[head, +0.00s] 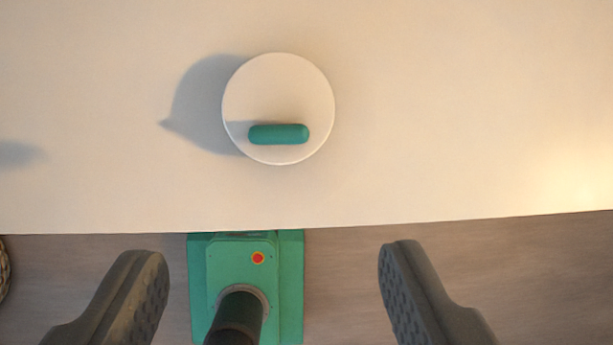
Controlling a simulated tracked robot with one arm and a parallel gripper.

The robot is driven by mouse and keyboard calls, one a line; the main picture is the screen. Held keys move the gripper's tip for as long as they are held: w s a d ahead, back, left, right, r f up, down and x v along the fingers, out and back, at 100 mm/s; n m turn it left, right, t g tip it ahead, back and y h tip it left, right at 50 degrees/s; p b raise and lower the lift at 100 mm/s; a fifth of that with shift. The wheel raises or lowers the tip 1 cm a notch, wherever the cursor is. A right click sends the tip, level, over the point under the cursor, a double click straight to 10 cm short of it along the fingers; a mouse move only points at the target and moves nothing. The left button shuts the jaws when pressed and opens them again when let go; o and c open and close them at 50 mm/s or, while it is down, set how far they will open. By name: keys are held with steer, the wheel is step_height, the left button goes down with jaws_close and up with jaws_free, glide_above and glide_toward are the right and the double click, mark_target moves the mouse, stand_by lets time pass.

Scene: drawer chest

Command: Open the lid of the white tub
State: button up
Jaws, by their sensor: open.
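The white tub (278,85) stands on the pale top surface, seen from above as a round white disc. Its lid (290,100) looks shut, and a green bar-shaped handle (278,134) lies across the lid's near part. The tub's side walls are hidden from this angle. My gripper (272,270) is open and empty, its two dark ridged fingers wide apart at the bottom of the view. The fingertips are nearer the bottom of the picture than the tub and apart from it.
The pale surface (460,110) is clear around the tub, apart from shadows to its left. Its front edge crosses the picture below the tub. Brown floor (340,290) shows beyond that edge. Part of a woven object (3,270) shows at the far left.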

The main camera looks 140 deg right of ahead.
mark_target(279, 136)
steer(key=p+x, duration=0.1)
steer(key=x, duration=1.2)
steer(key=shift+w, duration=0.1)
